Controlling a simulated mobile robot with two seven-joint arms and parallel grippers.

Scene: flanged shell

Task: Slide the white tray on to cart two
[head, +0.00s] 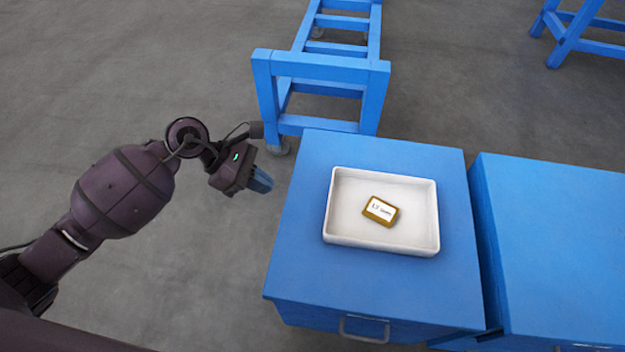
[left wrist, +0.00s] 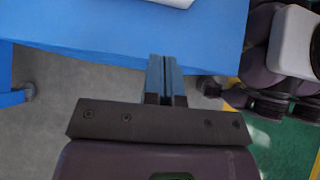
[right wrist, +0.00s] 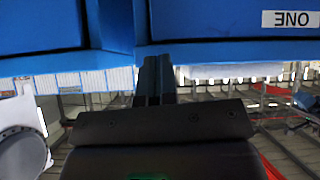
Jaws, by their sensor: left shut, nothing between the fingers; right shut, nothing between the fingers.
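The white tray (head: 345,234) lies flat on top of a blue cart (head: 310,270), with a small gold block bearing a white label (head: 380,211) inside it. A second blue cart (head: 560,240) stands at the right, with a narrow dark gap between the two. My left gripper (head: 264,182) is shut and empty, beside the left edge of the tray's cart and apart from the tray. In the left wrist view a sliver of the tray (left wrist: 178,2) shows beyond the shut fingers (left wrist: 165,78). My right gripper (right wrist: 154,75) is shut and empty before two blue fronts; the head view does not show it.
A blue frame (head: 320,68) on casters stands behind the tray's cart. Another blue frame (head: 580,30) is at the far right. A drawer handle (head: 364,330) is on the cart's front. An upside-down label "ONE" (right wrist: 291,19) shows in the right wrist view. The left floor is clear.

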